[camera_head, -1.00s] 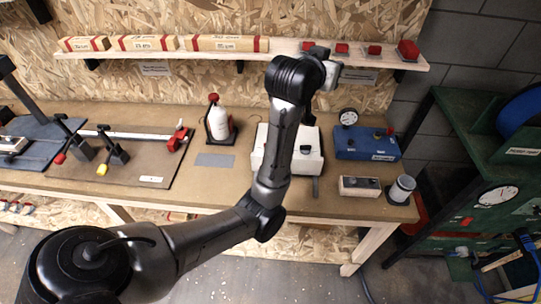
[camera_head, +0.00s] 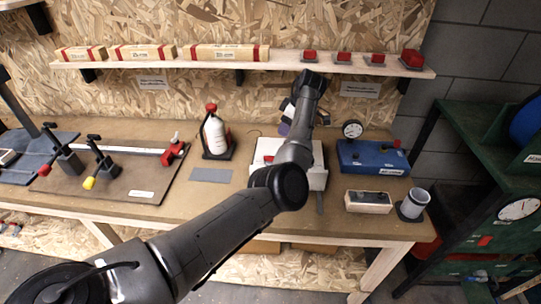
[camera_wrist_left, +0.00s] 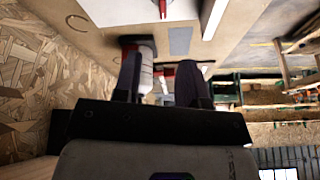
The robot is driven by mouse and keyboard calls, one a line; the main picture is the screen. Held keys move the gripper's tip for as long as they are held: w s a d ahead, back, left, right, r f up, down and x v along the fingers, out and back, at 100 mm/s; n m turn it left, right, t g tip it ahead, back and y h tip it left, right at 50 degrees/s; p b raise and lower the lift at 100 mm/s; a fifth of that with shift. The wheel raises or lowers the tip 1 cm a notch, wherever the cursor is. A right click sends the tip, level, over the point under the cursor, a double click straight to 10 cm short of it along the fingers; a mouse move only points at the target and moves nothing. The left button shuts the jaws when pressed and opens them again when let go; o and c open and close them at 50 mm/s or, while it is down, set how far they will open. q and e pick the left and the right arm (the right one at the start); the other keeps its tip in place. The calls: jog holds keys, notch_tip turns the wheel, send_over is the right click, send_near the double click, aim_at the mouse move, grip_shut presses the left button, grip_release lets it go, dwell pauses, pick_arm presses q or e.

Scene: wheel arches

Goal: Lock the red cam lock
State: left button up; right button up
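Several red parts are in view, and I cannot tell for certain which is the cam lock. A red clamp piece (camera_head: 174,152) sits at the right end of the metal rail on the brown board. A small red part (camera_head: 268,158) shows on the white box (camera_head: 318,180), partly behind my arm; it also shows in the left wrist view (camera_wrist_left: 162,6). My left gripper (camera_head: 287,118) hangs above the back of the white box, partly hidden by its own arm. In the left wrist view its fingers (camera_wrist_left: 162,68) are apart and hold nothing. My right gripper is not seen.
A white bottle (camera_head: 215,134) stands left of the white box. A blue box (camera_head: 365,157) with a gauge (camera_head: 352,129) behind it, a wooden block (camera_head: 368,203) and a grey cup (camera_head: 414,204) are to the right. A shelf (camera_head: 275,65) runs above the bench.

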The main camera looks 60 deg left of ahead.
aim_at(270, 156)
pick_arm(q)
jog(key=s+a+f+n, duration=0.1)
jog(key=f, duration=0.2)
jog(key=s+f+n+b, duration=0.1)
jog(key=f, duration=0.3)
jog(key=s+a+f, duration=0.1)
jog(key=f, duration=0.3)
jog(key=shift+s+a+f+n+b, duration=0.2)
jog(key=shift+s+a+n+b, duration=0.1)
jog(key=shift+s+a+n, duration=0.1)
jog(key=shift+s+a+f, duration=0.15)
jog(key=shift+s+f, duration=0.05)
jog(key=shift+f, duration=0.5)
grip_shut()
